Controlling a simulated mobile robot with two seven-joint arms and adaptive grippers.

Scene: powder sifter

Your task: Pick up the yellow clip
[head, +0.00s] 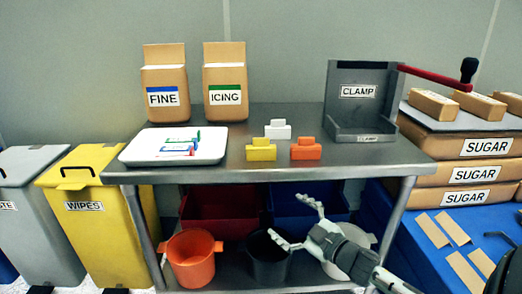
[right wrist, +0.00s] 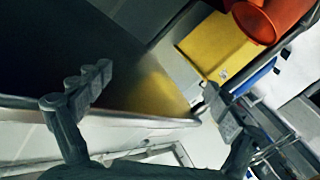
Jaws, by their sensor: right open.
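The yellow clip (head: 261,150) stands on the front part of the steel table (head: 340,160). An orange clip (head: 306,150) is just to its right and a white clip (head: 277,130) is behind them. My right gripper (head: 293,221) is open and empty, in front of the table and lower in the picture than the yellow clip, apart from it. In the right wrist view its two spread fingers (right wrist: 158,98) have nothing between them that they hold. The yellow clip cannot be made out there; only a blurred yellow patch shows on a dark surface. My left gripper is not in view.
A white tray (head: 215,150) with colored pieces lies left of the clips. FINE (head: 165,82) and ICING (head: 225,80) bags stand behind. A grey CLAMP stand (head: 375,80) is at right. Below are an orange bucket (head: 193,262) and a black bucket (head: 268,265).

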